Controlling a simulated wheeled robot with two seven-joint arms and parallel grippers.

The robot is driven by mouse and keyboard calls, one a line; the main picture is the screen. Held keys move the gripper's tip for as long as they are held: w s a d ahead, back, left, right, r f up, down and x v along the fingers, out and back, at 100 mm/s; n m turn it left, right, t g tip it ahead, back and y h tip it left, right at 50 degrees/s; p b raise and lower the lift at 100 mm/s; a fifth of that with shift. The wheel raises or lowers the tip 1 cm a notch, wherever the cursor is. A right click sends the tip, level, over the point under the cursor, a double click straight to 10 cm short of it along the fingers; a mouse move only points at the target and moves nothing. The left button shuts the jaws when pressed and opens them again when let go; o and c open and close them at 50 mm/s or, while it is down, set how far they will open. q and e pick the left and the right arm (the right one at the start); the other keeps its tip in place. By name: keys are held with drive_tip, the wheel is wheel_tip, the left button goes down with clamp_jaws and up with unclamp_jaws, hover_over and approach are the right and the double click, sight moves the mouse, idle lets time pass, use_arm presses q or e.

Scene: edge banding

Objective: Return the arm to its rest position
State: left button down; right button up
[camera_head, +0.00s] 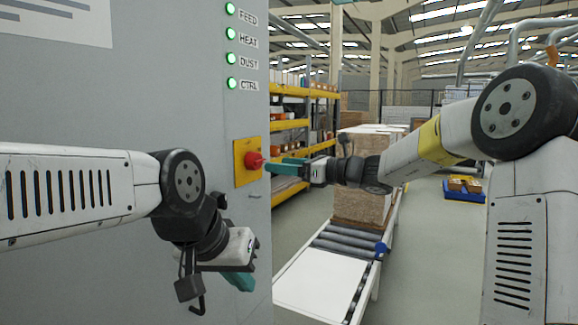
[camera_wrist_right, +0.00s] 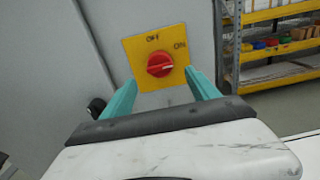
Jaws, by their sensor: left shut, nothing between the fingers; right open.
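My right gripper (camera_head: 286,165) is in front of the grey cabinet (camera_head: 190,110), with its teal fingers toward a red rotary switch (camera_head: 253,160) on a yellow plate (camera_head: 241,174). In the right wrist view the fingers are spread, and the red knob (camera_wrist_right: 160,64) shows beyond the gap between them. Its pale mark points to the right, roughly toward ON. I cannot tell whether a finger touches the knob. My left gripper (camera_head: 241,281) hangs low before the cabinet, shut and empty, its teal tips partly hidden.
Several green lights (camera_head: 231,58) glow on the cabinet. A roller conveyor (camera_head: 330,262) with a white panel and stacked boards (camera_head: 362,207) runs to the right of it. Yellow shelving (camera_head: 291,124) stands behind. A blue tray (camera_head: 461,192) lies on the open floor at right.

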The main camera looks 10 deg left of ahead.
drive_tip(key=s+d+f+n+g+h, duration=0.1)
drive_tip(key=s+d+f+n+h, duration=0.2)
drive_tip(key=s+n, duration=0.4)
drive_tip(key=s+d+f+n+g+h, duration=0.1)
drive_tip(key=s+d+f+n+h, duration=0.25)
drive_tip(key=s, duration=0.55)
drive_tip(key=s+d+f+n+t+h, duration=0.1)
drive_tip(key=s+d+f+n+h, duration=0.2)
drive_tip(key=s+d+n, duration=0.3)
drive_tip(key=s+d+f+n+t+h, duration=0.1)
drive_tip(key=s+d+f+n+h, duration=0.3)
drive_tip(key=s+d, duration=0.4)
drive_tip(key=d+n+h, duration=0.1)
drive_tip(key=d+n, duration=0.1)
drive_tip(key=d, duration=0.3)
drive_tip(key=shift+s+d, duration=0.15)
drive_tip(key=shift+s, duration=0.05)
